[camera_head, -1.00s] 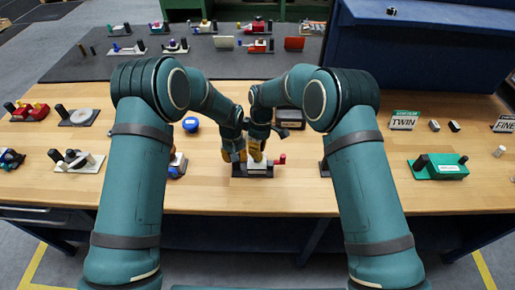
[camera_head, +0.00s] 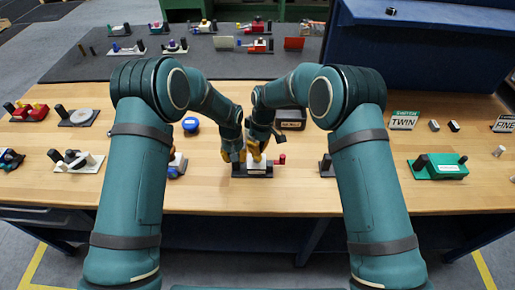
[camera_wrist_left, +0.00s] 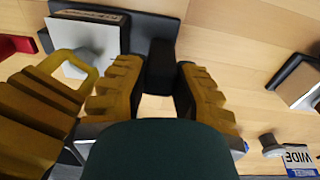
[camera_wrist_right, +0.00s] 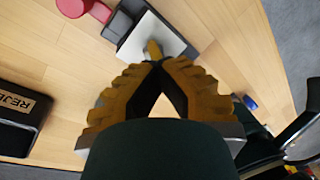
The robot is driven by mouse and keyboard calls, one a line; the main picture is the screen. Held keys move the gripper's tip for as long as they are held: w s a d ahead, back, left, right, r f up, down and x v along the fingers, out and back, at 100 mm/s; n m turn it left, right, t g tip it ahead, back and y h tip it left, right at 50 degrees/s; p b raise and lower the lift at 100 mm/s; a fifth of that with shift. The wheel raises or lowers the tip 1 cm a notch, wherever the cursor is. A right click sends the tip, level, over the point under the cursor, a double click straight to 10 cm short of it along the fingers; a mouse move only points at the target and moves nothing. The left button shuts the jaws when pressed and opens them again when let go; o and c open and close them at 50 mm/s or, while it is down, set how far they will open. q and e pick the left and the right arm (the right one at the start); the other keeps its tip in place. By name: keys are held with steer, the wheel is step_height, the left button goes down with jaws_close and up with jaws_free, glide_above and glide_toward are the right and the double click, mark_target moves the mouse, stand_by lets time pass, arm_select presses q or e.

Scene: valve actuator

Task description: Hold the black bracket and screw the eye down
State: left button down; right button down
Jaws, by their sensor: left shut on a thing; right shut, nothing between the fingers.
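The black bracket (camera_head: 240,175) lies on the bench in front of me, carrying a pale block. In the left wrist view its black post (camera_wrist_left: 160,68) is between the fingers of my left gripper (camera_head: 234,156), which is shut on it. The yellow eye (camera_wrist_right: 153,49) stands over the pale block (camera_wrist_right: 158,37) in the right wrist view. My right gripper (camera_head: 256,153) is just at the eye, with its fingertips shut together and nothing between them. I cannot tell whether the tips touch the eye. My grippers hide the eye in the head view.
A red knob (camera_head: 282,159) stands right beside the bracket. A black tray (camera_head: 291,122) lies behind. A blue round part (camera_head: 191,124) is behind left. A green fixture (camera_head: 440,168) and a TWIN sign (camera_head: 404,120) are at right. Clear bench lies in front of the bracket.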

steer(key=c, duration=1)
jaws_free()
steer(key=shift+s+f, duration=0.1)
steer(key=shift+c, duration=0.2)
step_height(320, 180, up, 12)
steer(key=w+d, duration=0.1)
steer(key=w, duration=0.1)
steer(key=shift+d, duration=0.2)
steer(key=shift+s, duration=0.1)
